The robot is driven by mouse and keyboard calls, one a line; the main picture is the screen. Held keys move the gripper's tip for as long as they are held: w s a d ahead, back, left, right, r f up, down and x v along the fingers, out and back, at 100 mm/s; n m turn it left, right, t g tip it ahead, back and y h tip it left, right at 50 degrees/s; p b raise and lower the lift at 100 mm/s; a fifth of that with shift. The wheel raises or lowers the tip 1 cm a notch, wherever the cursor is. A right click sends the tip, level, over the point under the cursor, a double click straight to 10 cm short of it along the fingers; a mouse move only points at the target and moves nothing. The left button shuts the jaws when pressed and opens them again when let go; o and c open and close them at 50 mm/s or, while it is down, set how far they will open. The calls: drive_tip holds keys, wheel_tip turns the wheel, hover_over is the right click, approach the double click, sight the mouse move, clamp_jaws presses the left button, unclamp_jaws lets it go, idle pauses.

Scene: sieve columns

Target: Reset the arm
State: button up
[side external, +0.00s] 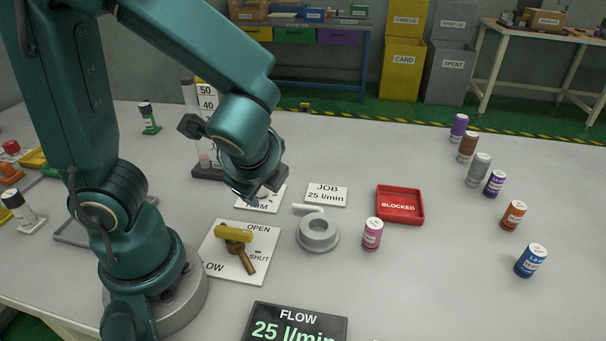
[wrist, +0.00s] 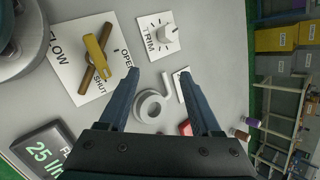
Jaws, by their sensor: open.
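My gripper (wrist: 160,85) shows in the wrist view with its two fingers apart and nothing between them. In the side view my gripper (side external: 257,192) hangs above the trim plate (side external: 246,206), partly hiding it and its knob. The wrist view shows the trim knob (wrist: 168,33) clear of the fingers. The flow plate (side external: 212,262) carries a yellow handle (side external: 234,233) and a brown lever. A grey ring-shaped holder (side external: 318,236) with a spout lies right of the flow plate. The flow display (side external: 295,325) reads 25 l/min, and the job card (side external: 326,195) also reads 25 l/min.
A pink jar (side external: 373,233) stands beside the ring holder. A red tray (side external: 400,204) marked BLOCKED lies behind it. Several coloured jars stand at the right, including a blue jar (side external: 530,260). A scaled column (side external: 207,120) stands behind my gripper. The table's front right is clear.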

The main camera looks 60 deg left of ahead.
drive_tip(key=s+d+r+n+t+h, duration=0.1)
drive_tip(key=s+d+r+n+h, duration=0.3)
drive_tip(key=n, duration=0.8)
drive_tip(key=shift+d+r+h, duration=0.35)
drive_tip(key=shift+r+h, duration=0.25)
drive_tip(key=shift+h, duration=0.6)
